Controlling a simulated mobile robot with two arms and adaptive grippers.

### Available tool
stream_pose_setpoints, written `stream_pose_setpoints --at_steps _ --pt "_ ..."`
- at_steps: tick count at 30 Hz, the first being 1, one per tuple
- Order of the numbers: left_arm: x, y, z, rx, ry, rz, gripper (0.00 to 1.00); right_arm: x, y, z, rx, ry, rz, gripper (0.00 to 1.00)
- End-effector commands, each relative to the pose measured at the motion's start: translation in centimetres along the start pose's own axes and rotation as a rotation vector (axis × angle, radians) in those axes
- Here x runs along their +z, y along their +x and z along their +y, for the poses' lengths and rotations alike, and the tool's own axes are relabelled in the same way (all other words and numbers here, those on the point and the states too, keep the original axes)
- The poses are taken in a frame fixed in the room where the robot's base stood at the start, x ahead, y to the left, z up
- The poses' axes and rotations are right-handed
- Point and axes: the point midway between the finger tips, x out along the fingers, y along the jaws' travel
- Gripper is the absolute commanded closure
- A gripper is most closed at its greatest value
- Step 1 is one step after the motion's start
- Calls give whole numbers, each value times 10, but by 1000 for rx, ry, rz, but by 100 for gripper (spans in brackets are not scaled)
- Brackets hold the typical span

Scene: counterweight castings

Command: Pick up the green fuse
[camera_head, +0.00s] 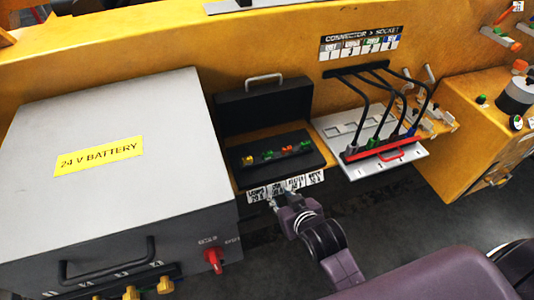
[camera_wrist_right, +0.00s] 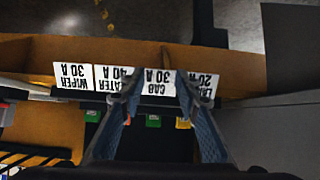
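Small coloured fuses sit in a row on the black panel of an open fuse box (camera_head: 318,156). Two look green: one (camera_head: 268,155) beside the yellow fuse (camera_head: 248,160), and one (camera_head: 306,144) at the right end. An orange fuse (camera_head: 288,149) sits between them. My right gripper (camera_head: 280,198) is at the front edge of the box, by the label strip, short of the fuses. In the right wrist view its two fingers (camera_wrist_right: 158,82) are apart, over the labels, with nothing seen between the tips; a green fuse (camera_wrist_right: 153,121) shows between the fingers lower down. My left gripper is out of view.
A large grey 24 V battery box (camera_head: 110,185) stands left of the fuse box. A white socket plate (camera_head: 372,160) with black cables and a red bar is to the right. The fuse box's raised black lid (camera_head: 262,108) stands behind the fuses.

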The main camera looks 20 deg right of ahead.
Motion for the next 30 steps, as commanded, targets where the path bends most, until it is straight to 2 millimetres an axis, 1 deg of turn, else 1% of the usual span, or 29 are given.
stream_pose_setpoints --at_steps 1,3,6,9,13,20,24,27,30 --pt "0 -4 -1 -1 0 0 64 -37 -13 3 8 12 71 70" --pt "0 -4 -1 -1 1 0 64 -69 -18 3 14 26 158 70" --pt "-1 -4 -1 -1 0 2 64 -92 -17 2 16 34 233 70" --pt "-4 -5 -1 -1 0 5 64 -103 -13 1 16 35 265 70" --pt "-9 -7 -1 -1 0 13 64 -108 -1 1 16 35 271 70" --pt "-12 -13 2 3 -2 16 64 -113 18 3 16 34 268 70" --pt "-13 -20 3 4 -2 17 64 -117 36 5 16 35 268 70" --pt "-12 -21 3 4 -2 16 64 -119 48 6 15 35 269 70" --pt "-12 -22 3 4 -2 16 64 -121 56 6 15 36 268 70"
